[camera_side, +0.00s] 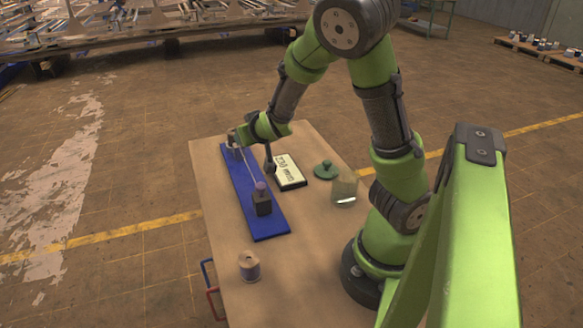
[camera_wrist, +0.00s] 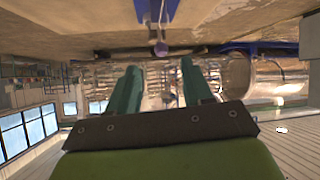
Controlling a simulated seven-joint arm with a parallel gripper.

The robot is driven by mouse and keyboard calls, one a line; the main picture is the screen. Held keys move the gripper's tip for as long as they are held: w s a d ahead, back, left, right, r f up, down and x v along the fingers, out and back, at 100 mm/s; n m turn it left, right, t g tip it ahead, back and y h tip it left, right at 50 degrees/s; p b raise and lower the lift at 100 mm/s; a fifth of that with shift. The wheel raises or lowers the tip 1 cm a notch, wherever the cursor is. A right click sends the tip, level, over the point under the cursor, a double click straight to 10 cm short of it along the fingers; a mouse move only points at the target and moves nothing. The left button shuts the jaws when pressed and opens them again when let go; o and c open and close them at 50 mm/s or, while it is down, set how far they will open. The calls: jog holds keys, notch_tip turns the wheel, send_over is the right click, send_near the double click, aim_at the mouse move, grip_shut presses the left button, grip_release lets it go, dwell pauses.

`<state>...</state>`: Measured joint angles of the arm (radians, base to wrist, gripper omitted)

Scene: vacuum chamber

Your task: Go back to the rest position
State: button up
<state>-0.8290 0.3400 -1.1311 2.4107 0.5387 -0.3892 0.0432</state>
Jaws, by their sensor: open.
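My gripper (camera_wrist: 160,80) shows in the wrist view as two dark green fingers spread apart, with nothing between them. In the side view my wrist is over the far end of a long blue board (camera_side: 270,222); the fingertips are hard to make out there. A dark block with a purple top (camera_side: 262,207) stands on the near half of the board, apart from my wrist.
A display panel (camera_side: 289,171) lies right of the board. Beyond it are a green knobbed lid (camera_side: 326,171) and a clear cube (camera_side: 344,191). A small spool-like cylinder (camera_side: 249,267) stands near the table's (camera_side: 310,255) front left. Red (camera_side: 213,301) and blue handles project from the left edge.

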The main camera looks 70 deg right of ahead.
jog(key=shift+s+a+r, duration=0.1)
jog(key=shift+s+a, duration=0.05)
jog(key=shift+s, duration=0.05)
dwell(0.3)
jog(key=s+a+r+y, duration=0.2)
jog(key=s+a+y, duration=0.2)
jog(key=a+y, duration=0.6)
jog(key=s+a+r+n+g+h, duration=0.1)
jog(key=s+a+r+n, duration=0.1)
jog(key=s+a+r, duration=0.7)
jog(key=shift+s+g, duration=0.3)
jog(key=shift+s, duration=0.85)
